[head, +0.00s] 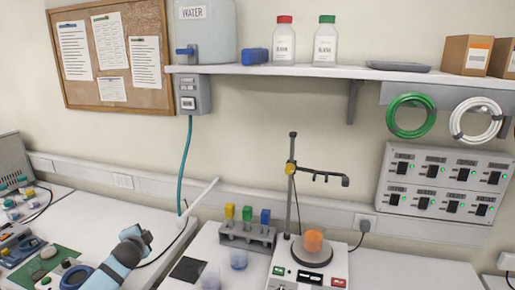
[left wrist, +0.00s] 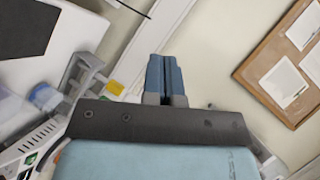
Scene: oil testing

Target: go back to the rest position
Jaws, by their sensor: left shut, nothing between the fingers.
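My left gripper (head: 147,238) is at the bottom left of the head view, above the gap between the left bench and the middle bench. In the left wrist view its two blue-grey fingers (left wrist: 164,72) are pressed together with nothing between them. It touches no object that I can see. My right gripper is in neither view. A beaker with orange liquid (head: 313,242) stands on the round plate of the hotplate (head: 308,273). A rack (head: 247,238) holds yellow, green and blue topped vials, and a clear beaker (head: 238,259) stands in front of it.
A metal stand (head: 292,190) with a side arm rises behind the hotplate. A shelf (head: 330,73) carries a water tank (head: 205,30), bottles and boxes. A teal hose (head: 186,160) hangs near my left arm. Small parts crowd the left bench (head: 100,222). A dark pad (head: 188,269) lies on the middle bench.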

